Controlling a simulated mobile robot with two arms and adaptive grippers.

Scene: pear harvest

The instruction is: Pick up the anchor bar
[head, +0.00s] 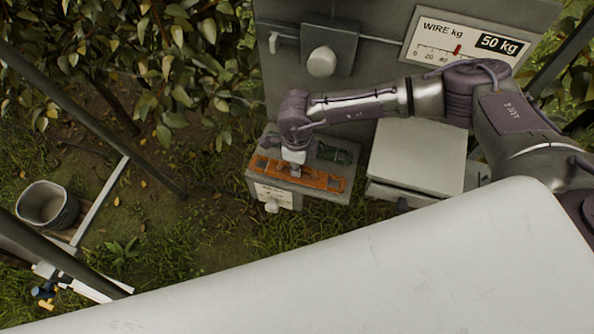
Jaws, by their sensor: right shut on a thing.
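A long orange bar (322,181), which looks like the anchor bar, lies across the top of a grey box (340,198) with a label on its front. My right gripper (293,171) reaches down from above and is shut on the bar left of its middle. The fingertips are small and partly hidden by the wrist. I cannot tell whether the bar is clear of the box top. My left gripper is not in view.
A dark green piece (334,152) lies behind the bar. A pale lidded box (418,157) stands to the right, and a panel with a wire gauge (465,40) rises behind. A grey bucket (47,205) and dark poles are at left. Grass between is open.

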